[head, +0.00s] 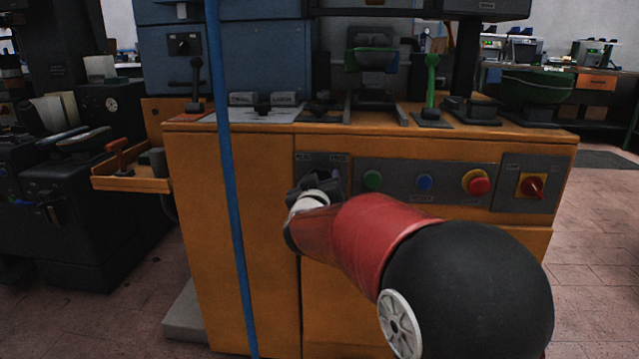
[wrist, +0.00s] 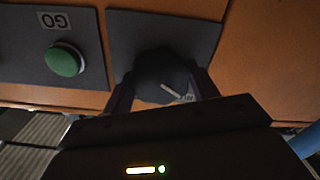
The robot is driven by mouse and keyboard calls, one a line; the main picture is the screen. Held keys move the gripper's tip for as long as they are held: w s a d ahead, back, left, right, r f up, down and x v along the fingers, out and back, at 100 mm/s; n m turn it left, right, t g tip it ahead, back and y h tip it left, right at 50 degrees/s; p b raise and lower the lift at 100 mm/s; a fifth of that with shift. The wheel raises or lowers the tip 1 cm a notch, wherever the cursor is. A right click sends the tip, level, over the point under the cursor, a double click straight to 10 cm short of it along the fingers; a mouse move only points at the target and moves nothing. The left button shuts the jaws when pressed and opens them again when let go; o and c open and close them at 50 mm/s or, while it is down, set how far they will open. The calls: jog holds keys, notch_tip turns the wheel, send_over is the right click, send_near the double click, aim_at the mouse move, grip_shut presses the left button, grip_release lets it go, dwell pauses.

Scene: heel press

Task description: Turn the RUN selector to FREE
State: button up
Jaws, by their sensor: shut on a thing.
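The RUN selector is a black knob (wrist: 160,76) with a pale pointer line, on a dark grey plate (wrist: 195,32) in the wrist view. My gripper (wrist: 161,88) has one finger on each side of the knob and is shut on it. The wrist view is turned over, so the labels read upside down, and the label by the knob is partly hidden. In the head view, my gripper (head: 318,188) is at the selector plate (head: 322,158) on the orange cabinet's front. It hides the knob there.
A green button (head: 373,180), a blue button (head: 424,182) and a red button on a yellow collar (head: 476,183) sit right of the selector. A red rotary switch (head: 532,186) is farther right. A blue upright strip (head: 228,180) stands in front of the orange cabinet (head: 195,230).

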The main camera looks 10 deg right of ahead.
jog(key=m+b, duration=0.1)
jog(key=m, duration=0.2)
jog(key=shift+f+b, duration=0.15)
jog(key=shift+b, duration=0.15)
jog(key=m+b, duration=0.1)
jog(key=m, duration=0.3)
jog(key=shift+b, duration=0.35)
jog(key=m+b, duration=0.2)
jog(key=m, duration=0.1)
jog(key=shift+d+m, duration=0.1)
jog(key=shift+m, duration=0.2)
jog(key=m+b, duration=0.1)
jog(key=m, duration=0.2)
jog(key=shift+m, duration=0.3)
jog(key=m+b, duration=0.1)
jog(key=m, duration=0.3)
jog(key=shift+m, duration=2.6)
